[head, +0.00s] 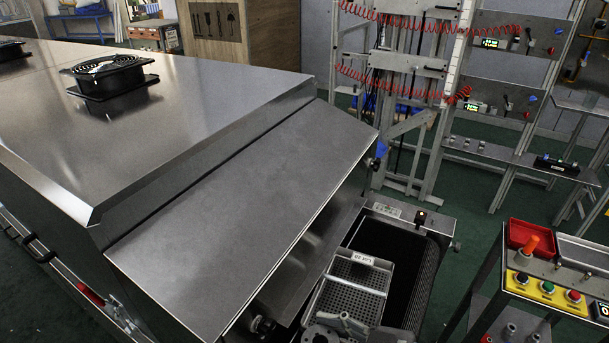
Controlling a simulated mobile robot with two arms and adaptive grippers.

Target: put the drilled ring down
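I cannot make out the drilled ring in the head view. A grey perforated basket (350,293) with a white label stands on the dark conveyor at the dryer's mouth, at the lower middle. A grey rounded part (330,320) shows at its near end by the bottom edge. It is cut off, and I cannot tell whether it is the ring or a part of my own arm. Neither gripper can be made out.
The large steel dryer housing (200,110) with its sloping hood (250,210) fills the left and middle. The black conveyor (412,270) lies right of the basket. A button panel (547,288) and red bin (528,235) stand at right. Metal racks stand behind.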

